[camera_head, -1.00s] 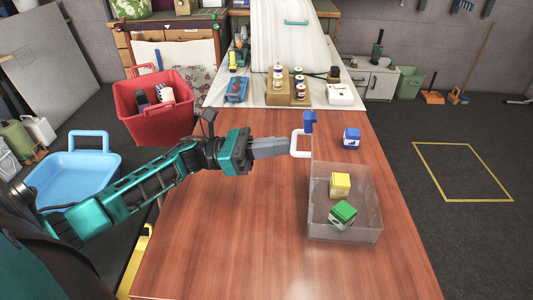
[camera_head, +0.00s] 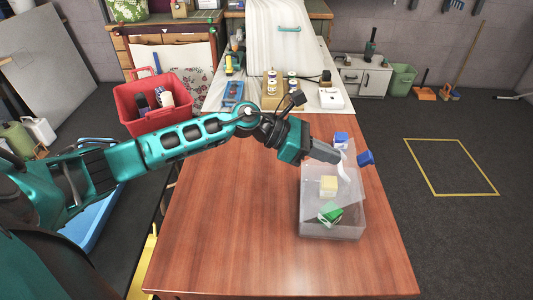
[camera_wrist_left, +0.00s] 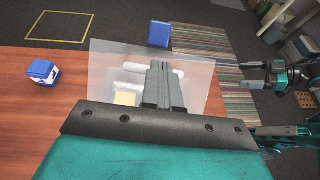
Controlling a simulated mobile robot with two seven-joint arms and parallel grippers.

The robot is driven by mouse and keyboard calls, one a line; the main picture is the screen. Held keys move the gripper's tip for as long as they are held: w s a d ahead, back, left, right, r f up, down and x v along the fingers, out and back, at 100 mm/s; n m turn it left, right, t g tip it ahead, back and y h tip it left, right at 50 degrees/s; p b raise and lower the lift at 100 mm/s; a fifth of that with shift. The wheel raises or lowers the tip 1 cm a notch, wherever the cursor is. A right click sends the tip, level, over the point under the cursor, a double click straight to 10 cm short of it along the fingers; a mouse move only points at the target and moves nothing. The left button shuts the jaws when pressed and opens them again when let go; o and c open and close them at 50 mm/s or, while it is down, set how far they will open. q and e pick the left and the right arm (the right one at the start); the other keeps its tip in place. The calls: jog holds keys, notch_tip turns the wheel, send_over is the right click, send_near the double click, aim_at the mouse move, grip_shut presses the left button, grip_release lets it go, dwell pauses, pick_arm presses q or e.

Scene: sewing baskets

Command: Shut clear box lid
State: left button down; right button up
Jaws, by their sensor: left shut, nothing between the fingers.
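The clear box (camera_head: 345,231) stands on the wooden table with a yellow cube (camera_head: 329,185) and a green cube (camera_head: 331,213) inside. Its clear lid (camera_head: 350,190) is tilted over the box, partly lowered, with a white handle (camera_head: 344,172) and a blue tab (camera_head: 365,158). My left gripper (camera_head: 338,158) is shut and empty, at the lid's outer face beside the handle; exact contact is unclear. The left wrist view shows the fingers (camera_wrist_left: 162,88) over the lid (camera_wrist_left: 103,65). My right gripper (camera_wrist_left: 246,75) appears open at the right of that view, away from the lid.
A blue cube (camera_head: 341,138) stands on the table behind the box; it also shows in the left wrist view (camera_wrist_left: 42,72). The table's left and front (camera_head: 230,230) are clear. A red basket (camera_head: 137,112) stands at the left. Spools and a white box (camera_head: 331,97) are at the back.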

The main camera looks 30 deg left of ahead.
aim_at(350, 169)
pick_arm(q)
jog(key=b+x, duration=0.1)
jog(key=x, duration=0.2)
jog(key=f+b+x, duration=0.1)
jog(key=b+x, duration=0.1)
jog(key=x, duration=0.1)
jog(key=shift+f, duration=0.25)
jog(key=shift+w+d+f, duration=0.2)
jog(key=shift+d+f, duration=0.05)
jog(key=shift+d, duration=0.05)
jog(key=shift+w+d+f+b, duration=0.1)
jog(key=shift+d+f+b, duration=0.15)
jog(key=shift+b, duration=0.25)
jog(key=shift+w+d+f+b, duration=0.1)
jog(key=shift+d+f+b, duration=0.15)
jog(key=shift+f+b, duration=0.15)
jog(key=shift+w+d+f, duration=0.1)
jog(key=shift+d+f, duration=0.1)
jog(key=shift+f, duration=0.1)
pick_arm(e)
jog(key=f, duration=0.2)
jog(key=w+f, duration=0.1)
jog(key=shift+w+a+f+y, duration=0.1)
jog(key=shift+a+y, duration=0.15)
jog(key=shift+y, duration=0.15)
pick_arm(q)
jog(key=shift+r, duration=0.1)
